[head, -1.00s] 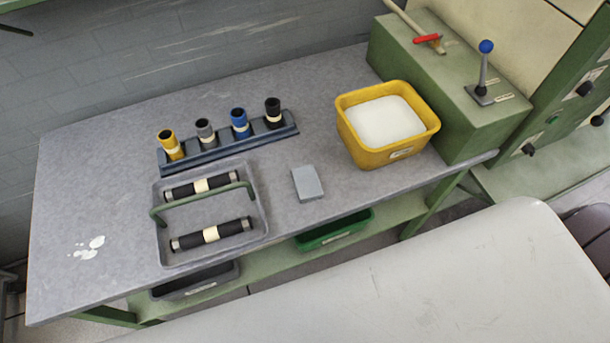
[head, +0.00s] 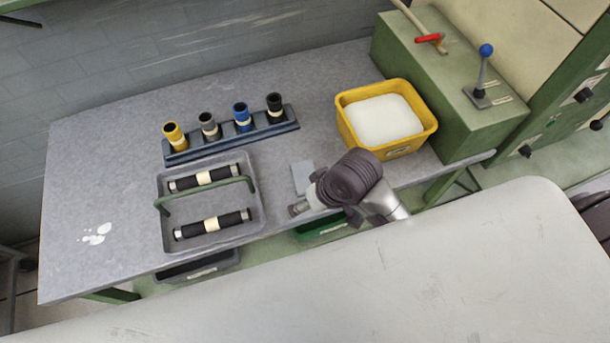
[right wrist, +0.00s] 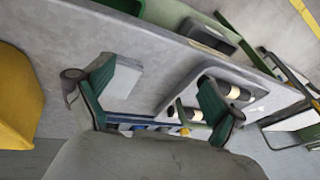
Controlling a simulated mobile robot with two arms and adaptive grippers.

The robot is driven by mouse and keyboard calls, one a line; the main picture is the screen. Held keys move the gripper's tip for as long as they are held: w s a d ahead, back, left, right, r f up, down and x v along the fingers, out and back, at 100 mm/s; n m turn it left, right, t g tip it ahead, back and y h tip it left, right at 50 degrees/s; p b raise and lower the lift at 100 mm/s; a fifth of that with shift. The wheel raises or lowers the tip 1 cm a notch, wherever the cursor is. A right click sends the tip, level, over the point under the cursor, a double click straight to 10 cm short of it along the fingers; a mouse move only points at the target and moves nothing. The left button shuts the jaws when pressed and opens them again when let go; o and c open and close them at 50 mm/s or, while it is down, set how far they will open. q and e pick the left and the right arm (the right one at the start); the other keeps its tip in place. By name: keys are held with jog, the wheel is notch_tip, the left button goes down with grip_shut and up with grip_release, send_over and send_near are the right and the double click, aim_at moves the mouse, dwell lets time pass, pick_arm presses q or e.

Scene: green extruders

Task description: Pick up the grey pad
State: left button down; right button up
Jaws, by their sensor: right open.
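The grey pad (head: 301,174) is a small flat light-grey block on the table, right of the grey tray; my right arm hides its near part in the head view. In the right wrist view the pad (right wrist: 124,80) shows beside the left-hand finger, partly covered by it. My right gripper (head: 308,194) is at the pad's near side in the head view, above the table's front edge. In the right wrist view the right gripper (right wrist: 157,76) is open, its green-padded fingers wide apart with nothing held. Whether it touches the pad cannot be told. My left gripper is not in view.
The grey tray (head: 217,236) holds two black rollers under a green handle. A blue rack (head: 189,152) with several coloured tubes stands behind it. A yellow bin (head: 401,151) with white material stands right of the pad. A green bin (head: 320,229) is below the table's edge.

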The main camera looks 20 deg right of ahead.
jog(key=w+a+r+g, duration=0.1)
jog(key=w+a+r, duration=0.2)
jog(key=w, duration=0.2)
notch_tip(320, 180, up, 2)
jog(key=r+m+g+h, duration=0.1)
jog(key=m+g+h, duration=0.1)
jog(key=m+h, duration=0.1)
send_over(306, 179)
jog(key=f, duration=0.2)
jog(key=f+p, duration=0.1)
jog(key=f, duration=0.5)
jog(key=shift+a+p, duration=0.25)
jog(key=shift+p, duration=0.05)
jog(key=f+p, duration=0.1)
jog(key=f, duration=0.3)
jog(key=shift+d+p, duration=0.2)
jog(key=shift+p, duration=0.1)
jog(key=shift+f, duration=0.55)
jog(key=c, duration=1.2)
jog(key=shift+c, duration=0.2)
